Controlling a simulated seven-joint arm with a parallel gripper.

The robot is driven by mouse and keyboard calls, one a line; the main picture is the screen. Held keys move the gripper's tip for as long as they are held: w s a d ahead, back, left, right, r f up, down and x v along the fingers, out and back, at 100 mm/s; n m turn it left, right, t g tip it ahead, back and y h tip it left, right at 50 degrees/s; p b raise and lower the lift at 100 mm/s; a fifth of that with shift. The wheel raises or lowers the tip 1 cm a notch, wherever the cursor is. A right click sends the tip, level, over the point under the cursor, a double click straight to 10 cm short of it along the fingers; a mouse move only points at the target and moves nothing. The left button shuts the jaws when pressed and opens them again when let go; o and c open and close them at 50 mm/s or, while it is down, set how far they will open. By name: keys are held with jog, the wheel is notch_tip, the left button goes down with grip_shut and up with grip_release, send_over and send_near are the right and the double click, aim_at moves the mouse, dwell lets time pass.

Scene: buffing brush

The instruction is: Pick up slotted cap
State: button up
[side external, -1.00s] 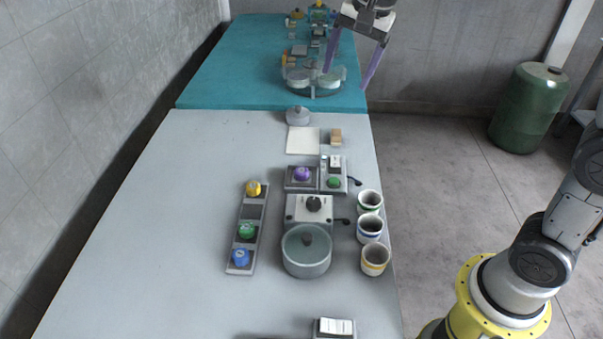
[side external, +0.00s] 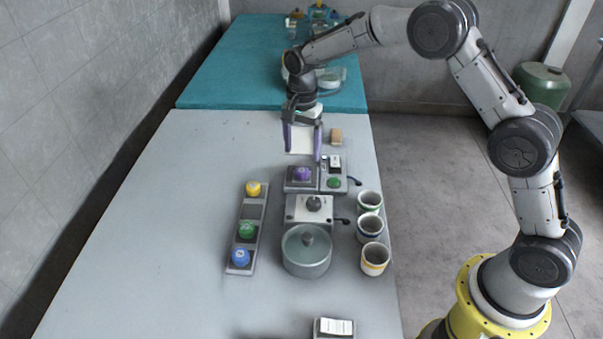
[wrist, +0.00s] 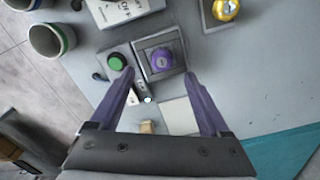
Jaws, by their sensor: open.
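A purple round cap (side external: 302,174) sits in a grey square holder (side external: 290,186) on the grey table. In the wrist view the purple cap (wrist: 161,60) shows between and just beyond the fingertips, with a pale mark on top. A rack (side external: 252,212) holds a yellow cap (side external: 253,188), a green cap (side external: 246,230) and a blue cap (side external: 240,257), with one empty place. I cannot make out which cap has a slot. My gripper (side external: 302,154) points down, open and empty, above and behind the purple cap. It also shows in the wrist view (wrist: 159,72).
A green-button box (side external: 334,183) stands right of the purple cap. A dial box (side external: 314,206) and a lidded pot (side external: 306,256) are in front. Several cups, including a yellow-banded cup (side external: 375,259), line the right edge. The table left of the rack is clear.

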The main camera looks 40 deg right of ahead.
aim_at(302, 170)
jog(key=shift+w+d+f, duration=0.1)
jog(key=shift+w+f, duration=0.05)
jog(key=shift+f, duration=1.6)
jog(key=shift+w+f, duration=0.1)
jog(key=shift+f, duration=1.65)
grip_shut()
